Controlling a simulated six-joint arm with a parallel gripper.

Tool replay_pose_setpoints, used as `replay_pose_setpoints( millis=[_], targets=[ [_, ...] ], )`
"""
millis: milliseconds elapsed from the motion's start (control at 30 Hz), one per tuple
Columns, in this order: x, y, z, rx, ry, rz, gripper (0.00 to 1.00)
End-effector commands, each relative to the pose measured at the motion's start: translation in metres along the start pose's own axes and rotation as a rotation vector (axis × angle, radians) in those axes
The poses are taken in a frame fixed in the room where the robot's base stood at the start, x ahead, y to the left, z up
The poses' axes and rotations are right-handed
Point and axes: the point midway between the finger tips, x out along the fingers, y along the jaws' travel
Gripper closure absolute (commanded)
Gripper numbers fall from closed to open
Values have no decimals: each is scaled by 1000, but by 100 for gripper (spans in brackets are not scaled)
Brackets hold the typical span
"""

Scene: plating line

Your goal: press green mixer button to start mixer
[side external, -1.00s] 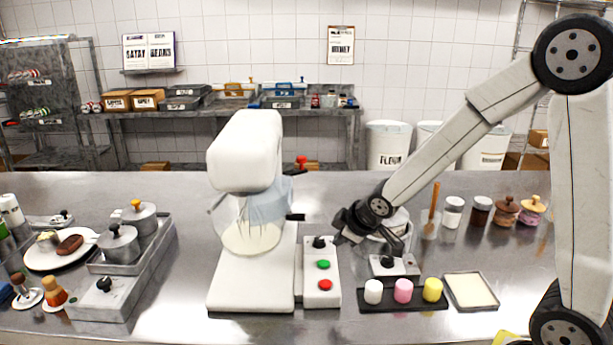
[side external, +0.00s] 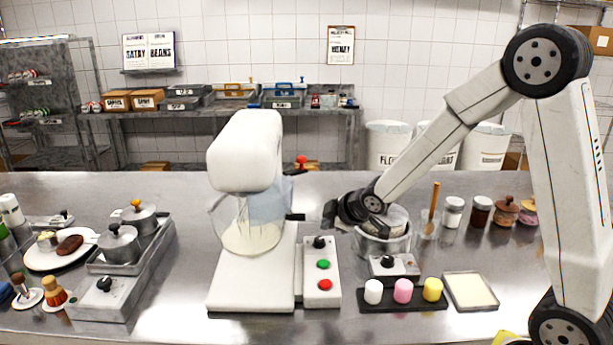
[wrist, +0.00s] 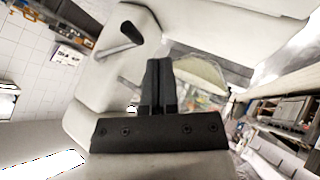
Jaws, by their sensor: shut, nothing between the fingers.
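The green button (side external: 323,264) sits in the middle of a white control box (side external: 311,292) beside the mixer, between a black knob (side external: 319,242) and a red button (side external: 325,284). The white stand mixer (side external: 245,150) has a clear bowl (side external: 250,235) with pale contents under its head. My gripper (side external: 330,212) is to the right of the mixer, above and behind the control box, apart from the green button. In the wrist view my gripper (wrist: 159,62) has its black fingers together and empty, with the mixer (wrist: 110,60) beyond them. The green button is not visible there.
A metal pot (side external: 383,240) on a burner stands below my arm. A black tray (side external: 450,302) with white, pink and yellow cups is in front of it. Several jars (side external: 480,210) stand at right. The counter in front of the mixer is mostly clear.

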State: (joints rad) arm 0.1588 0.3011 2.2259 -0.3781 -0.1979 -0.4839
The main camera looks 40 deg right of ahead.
Motion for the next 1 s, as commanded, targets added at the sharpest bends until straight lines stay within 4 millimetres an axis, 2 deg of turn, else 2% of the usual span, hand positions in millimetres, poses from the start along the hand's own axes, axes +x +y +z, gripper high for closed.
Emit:
replay_pose_setpoints(
  millis=[700, 1000],
  targets=[
    [47, -35, 35, 0, -4, -2, 100],
    [56, -41, 42, 1, -2, 0, 100]
  ],
)
